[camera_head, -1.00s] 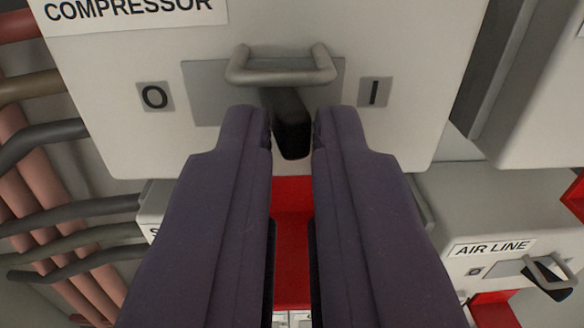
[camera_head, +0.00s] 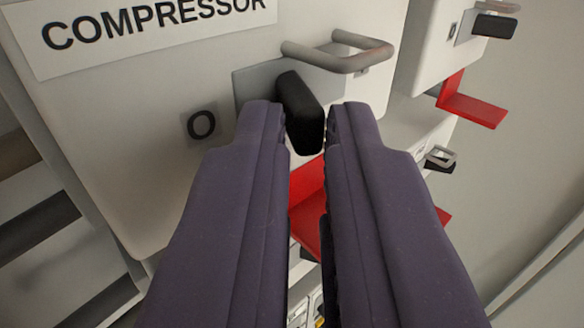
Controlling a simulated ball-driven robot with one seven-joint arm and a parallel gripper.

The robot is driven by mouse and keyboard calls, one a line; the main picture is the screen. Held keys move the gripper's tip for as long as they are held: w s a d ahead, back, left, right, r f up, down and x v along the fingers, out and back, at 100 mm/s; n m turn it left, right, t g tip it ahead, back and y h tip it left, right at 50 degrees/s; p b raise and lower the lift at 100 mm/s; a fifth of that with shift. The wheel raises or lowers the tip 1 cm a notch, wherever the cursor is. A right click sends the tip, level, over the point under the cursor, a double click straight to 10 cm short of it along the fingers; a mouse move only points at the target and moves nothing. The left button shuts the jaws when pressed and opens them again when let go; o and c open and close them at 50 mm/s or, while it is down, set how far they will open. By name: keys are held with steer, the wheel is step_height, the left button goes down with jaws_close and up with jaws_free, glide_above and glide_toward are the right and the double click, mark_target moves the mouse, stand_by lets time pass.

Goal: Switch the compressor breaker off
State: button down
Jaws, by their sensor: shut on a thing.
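The compressor breaker is a light grey box with a COMPRESSOR label (camera_head: 150,28) at the top left. Its black lever (camera_head: 300,112) sticks out from a grey plate below a metal guard bar (camera_head: 335,58). The lever shows under the left end of the bar. The O mark (camera_head: 201,125) is left of the lever; the I mark is hidden, apparently behind my right finger. My gripper (camera_head: 303,112) has its purple fingers on either side of the lever, shut on it. The fingers hide part of the lever's sides.
A red bracket (camera_head: 310,195) lies below the lever, partly behind my fingers. Other grey boxes with black levers and guard bars stand at right, one with a red bracket (camera_head: 475,105). Dark pipes (camera_head: 38,222) run at the lower left. Bare wall shows at far right.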

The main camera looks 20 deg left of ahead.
steer(key=shift+r+m+h, duration=0.2)
steer(key=shift+m+h, duration=0.1)
steer(key=c, duration=1.2)
jaws_free()
steer(key=shift+f, duration=0.1)
steer(key=shift+s+f, duration=0.1)
steer(key=shift+f, duration=0.05)
